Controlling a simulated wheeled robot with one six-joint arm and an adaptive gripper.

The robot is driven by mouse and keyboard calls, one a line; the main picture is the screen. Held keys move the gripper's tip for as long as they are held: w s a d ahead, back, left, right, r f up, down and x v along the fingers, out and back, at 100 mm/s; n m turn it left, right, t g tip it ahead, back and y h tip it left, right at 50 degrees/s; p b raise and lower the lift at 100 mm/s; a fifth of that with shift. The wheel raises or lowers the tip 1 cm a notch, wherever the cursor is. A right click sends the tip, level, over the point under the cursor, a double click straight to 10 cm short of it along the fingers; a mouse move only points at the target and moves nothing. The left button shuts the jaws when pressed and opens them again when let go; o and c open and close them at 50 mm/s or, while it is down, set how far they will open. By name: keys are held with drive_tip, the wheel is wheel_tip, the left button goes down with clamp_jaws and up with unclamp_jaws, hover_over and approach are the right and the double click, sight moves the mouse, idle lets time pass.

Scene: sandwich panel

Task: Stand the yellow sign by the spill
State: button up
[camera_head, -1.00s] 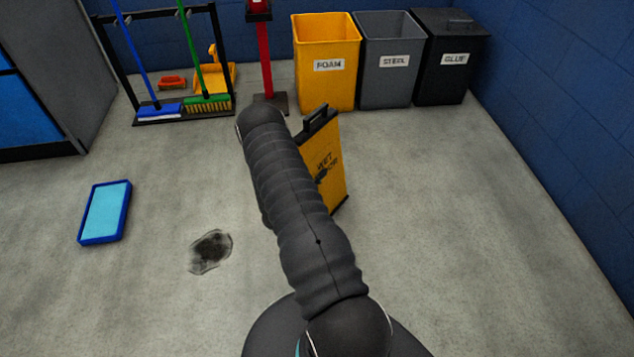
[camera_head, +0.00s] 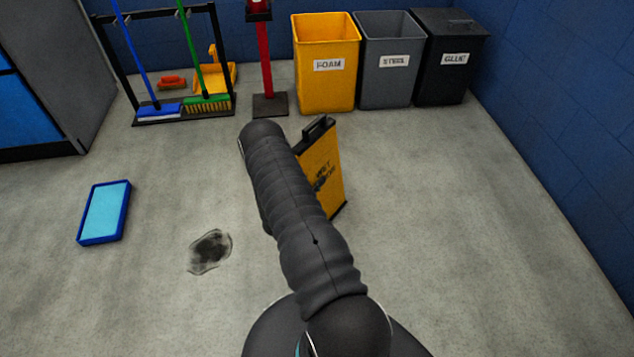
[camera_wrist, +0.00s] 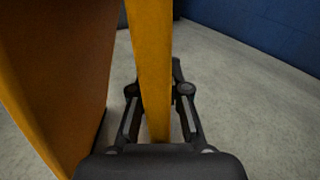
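The yellow sign (camera_head: 328,170) is a folding panel with dark lettering and a black top handle. It stands roughly upright behind my arm, which hides its left part. In the wrist view one yellow panel of the sign (camera_wrist: 150,50) runs between the two fingers of my gripper (camera_wrist: 158,92), which is shut on it. A second, shaded panel fills the left of that view. My gripper is hidden in the head view. I cannot tell whether the sign touches the floor. The spill (camera_head: 210,251) is a dark wet patch on the floor, left of my arm and the sign.
A blue tray (camera_head: 125,222) lies left of the spill. At the back are a broom rack (camera_head: 222,50), a red post (camera_head: 265,60), and yellow (camera_head: 325,90), grey (camera_head: 385,90) and black bins (camera_head: 445,85). The floor around the spill and at right is clear.

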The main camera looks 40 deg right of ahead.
drive_tip(key=shift+o, duration=1.3)
drive_tip(key=shift+r, duration=0.15)
drive_tip(key=v, duration=1.2)
drive_tip(key=s+a+r+m+g+y, duration=0.1)
drive_tip(key=s+r+m+g+y, duration=0.2)
drive_tip(key=r, duration=0.6)
drive_tip(key=s+a+r+m+g, duration=0.1)
drive_tip(key=r+m+g, duration=0.1)
drive_tip(key=r+m, duration=0.55)
drive_tip(key=s+r+m+g+y, duration=0.2)
drive_tip(key=r+m+g, duration=0.1)
drive_tip(key=r, duration=0.8)
drive_tip(key=s+a+r+m+t+y, duration=0.9)
drive_tip(key=s+a+r+y, duration=0.3)
drive_tip(key=s+a+r, duration=0.5)
drive_tip(key=a+r, duration=0.2)
drive_tip(key=a, duration=0.1)
drive_tip(key=shift+a+t+y, duration=0.25)
drive_tip(key=shift+t+y, duration=0.05)
